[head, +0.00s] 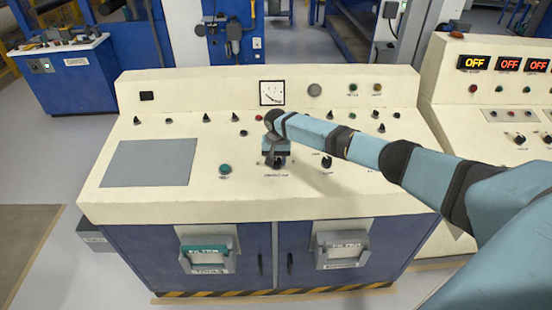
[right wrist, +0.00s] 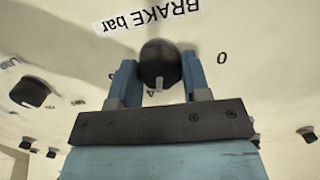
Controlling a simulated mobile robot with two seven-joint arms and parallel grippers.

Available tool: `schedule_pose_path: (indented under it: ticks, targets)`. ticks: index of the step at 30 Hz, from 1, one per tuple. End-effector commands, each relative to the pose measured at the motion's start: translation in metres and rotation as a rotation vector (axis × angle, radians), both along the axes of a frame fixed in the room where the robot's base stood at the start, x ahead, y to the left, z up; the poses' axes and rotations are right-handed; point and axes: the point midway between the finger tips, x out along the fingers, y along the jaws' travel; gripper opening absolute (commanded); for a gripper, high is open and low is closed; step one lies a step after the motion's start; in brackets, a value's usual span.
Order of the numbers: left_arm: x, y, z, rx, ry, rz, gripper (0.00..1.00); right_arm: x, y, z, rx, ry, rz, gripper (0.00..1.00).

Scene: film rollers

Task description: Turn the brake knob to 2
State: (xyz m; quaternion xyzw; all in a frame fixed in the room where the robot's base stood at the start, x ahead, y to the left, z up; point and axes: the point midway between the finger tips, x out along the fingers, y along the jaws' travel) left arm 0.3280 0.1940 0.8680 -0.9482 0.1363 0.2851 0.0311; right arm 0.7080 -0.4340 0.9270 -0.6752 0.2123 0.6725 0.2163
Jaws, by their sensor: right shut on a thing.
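The brake knob (right wrist: 158,60) is black and round, under the upside-down printed label "BRAKE bar" (right wrist: 150,17) in the right wrist view. My right gripper (right wrist: 160,78) has one blue finger on each side of the knob and is shut on it. A pale mark shows on the knob's lower side, close to a partly hidden digit that looks like 4. A 0 (right wrist: 221,58) is printed to the right of the knob. In the head view my right gripper (head: 275,157) hides the knob on the cream console. My left gripper is not in view.
The cream console (head: 230,204) carries several small black knobs, a green button (head: 225,169), a dial gauge (head: 271,93) and a grey plate (head: 148,163). Another black knob (head: 326,162) is close to the right of my gripper. A panel with red OFF displays (head: 509,64) stands at right.

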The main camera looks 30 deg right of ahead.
Motion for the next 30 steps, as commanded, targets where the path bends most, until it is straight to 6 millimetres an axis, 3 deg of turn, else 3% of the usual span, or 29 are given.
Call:
schedule_pose_path:
  ticks: [18, 30]
  targets:
    - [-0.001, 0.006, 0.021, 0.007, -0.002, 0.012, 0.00, 0.000, 0.002, 0.001, -0.042, 0.028, 0.515, 0.20]
    - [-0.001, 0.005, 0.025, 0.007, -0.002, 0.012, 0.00, 0.000, 0.002, 0.000, -0.059, 0.037, 0.697, 0.20]
